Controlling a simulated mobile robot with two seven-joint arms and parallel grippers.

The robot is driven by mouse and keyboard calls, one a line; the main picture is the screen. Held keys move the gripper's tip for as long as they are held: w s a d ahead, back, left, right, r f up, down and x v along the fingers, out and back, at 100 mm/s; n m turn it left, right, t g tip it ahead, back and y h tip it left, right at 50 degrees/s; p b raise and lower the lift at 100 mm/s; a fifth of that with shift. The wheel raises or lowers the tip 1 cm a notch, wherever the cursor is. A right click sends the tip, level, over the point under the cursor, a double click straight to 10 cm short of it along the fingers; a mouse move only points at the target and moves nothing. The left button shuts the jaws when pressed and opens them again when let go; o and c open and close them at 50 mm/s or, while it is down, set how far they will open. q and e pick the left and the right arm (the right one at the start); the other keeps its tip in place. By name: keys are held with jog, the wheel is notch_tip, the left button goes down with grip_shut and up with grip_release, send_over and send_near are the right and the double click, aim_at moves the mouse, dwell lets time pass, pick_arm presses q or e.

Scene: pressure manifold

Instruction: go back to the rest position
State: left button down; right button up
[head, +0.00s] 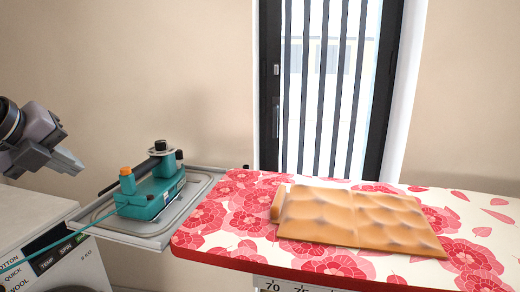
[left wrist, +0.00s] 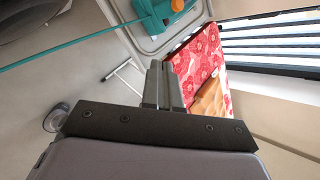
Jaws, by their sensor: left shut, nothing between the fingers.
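My left gripper (head: 70,163) is in the air at the left of the head view, above the white washing machine and to the left of the teal device. In the left wrist view its two fingers (left wrist: 163,68) are together with nothing between them. The teal device (head: 150,194) has an orange cap and a black knob on top. It sits on a grey tray (head: 205,186), apart from the gripper. A teal hose or cord (head: 52,245) runs from it to the lower left. My right gripper is not in view.
An ironing board (head: 225,232) with a red flower cover stands at the right, with a folded tan quilted cloth (head: 360,217) on it. The washing machine (head: 35,220) is at the lower left. A barred window (head: 330,90) is behind. The air around the left gripper looks clear.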

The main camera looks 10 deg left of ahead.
pick_arm(q)
jog(key=s+d+f+n+t+h+p, duration=0.1)
jog(key=d+f+n+t+h+p, duration=0.25)
jog(key=f+n, duration=0.6)
jog(key=d+f+n+t+h+p, duration=0.25)
jog(key=f+n+t, duration=0.2)
jog(key=f, duration=0.95)
jog(key=s+d+f+n+g+y+p, duration=0.1)
jog(key=s+d+f+n+g+y, duration=0.1)
jog(key=s+d+f, duration=0.4)
jog(key=s+d+f+n+g+y+p, duration=0.2)
jog(key=s+d+f+n+g, duration=0.2)
jog(key=s+f+n, duration=0.3)
notch_tip(320, 180, down, 3)
jog(key=shift+d+n, duration=0.3)
jog(key=shift+d, duration=0.55)
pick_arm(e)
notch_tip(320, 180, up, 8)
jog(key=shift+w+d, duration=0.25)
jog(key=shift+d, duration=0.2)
